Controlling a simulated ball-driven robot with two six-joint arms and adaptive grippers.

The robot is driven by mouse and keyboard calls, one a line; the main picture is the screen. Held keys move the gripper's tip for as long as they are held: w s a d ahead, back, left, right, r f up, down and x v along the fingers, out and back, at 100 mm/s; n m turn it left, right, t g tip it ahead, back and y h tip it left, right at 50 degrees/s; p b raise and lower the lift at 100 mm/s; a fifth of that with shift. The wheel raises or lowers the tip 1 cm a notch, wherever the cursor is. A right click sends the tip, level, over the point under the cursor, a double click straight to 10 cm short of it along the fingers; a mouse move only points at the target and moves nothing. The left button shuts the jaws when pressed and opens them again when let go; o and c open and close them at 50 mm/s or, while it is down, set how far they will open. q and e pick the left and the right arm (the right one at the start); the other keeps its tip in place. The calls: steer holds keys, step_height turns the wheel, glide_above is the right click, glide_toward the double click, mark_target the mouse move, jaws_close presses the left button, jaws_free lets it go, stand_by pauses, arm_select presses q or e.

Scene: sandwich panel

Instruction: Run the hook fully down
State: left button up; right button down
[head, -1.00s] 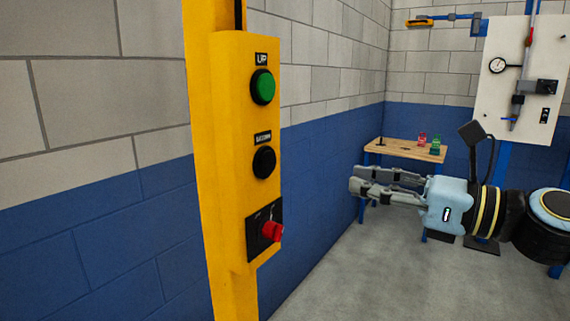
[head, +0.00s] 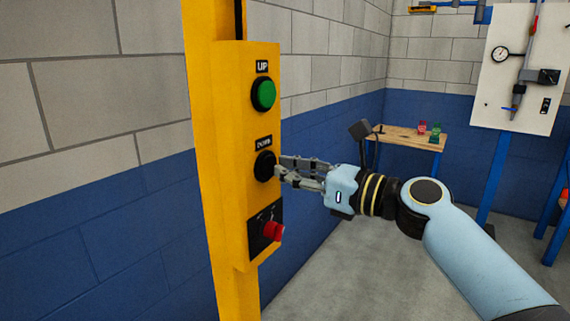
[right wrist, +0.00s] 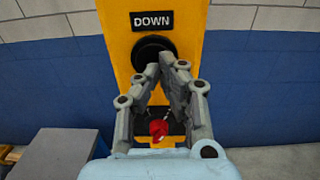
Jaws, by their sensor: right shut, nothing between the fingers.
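The yellow control box (head: 231,150) is on a yellow post at the centre left of the head view. It carries a green UP button (head: 263,95), a black DOWN button (head: 264,166) below it and a red knob (head: 272,231) at the bottom. My right gripper (head: 278,172) is shut and empty, its fingertips at the DOWN button. In the right wrist view, the fingertips (right wrist: 167,62) overlap the lower right of the black DOWN button (right wrist: 153,49). I cannot tell whether the button is pressed in. No hook is in view. My left gripper is not in view.
A wooden bench (head: 400,137) with small red and green items stands in the far corner. A white panel (head: 517,75) with a gauge and pipes is at the right. A grey box (right wrist: 55,152) shows in the right wrist view.

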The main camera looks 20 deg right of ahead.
steer(key=shift+w+a, duration=0.25)
steer(key=shift+w, duration=0.05)
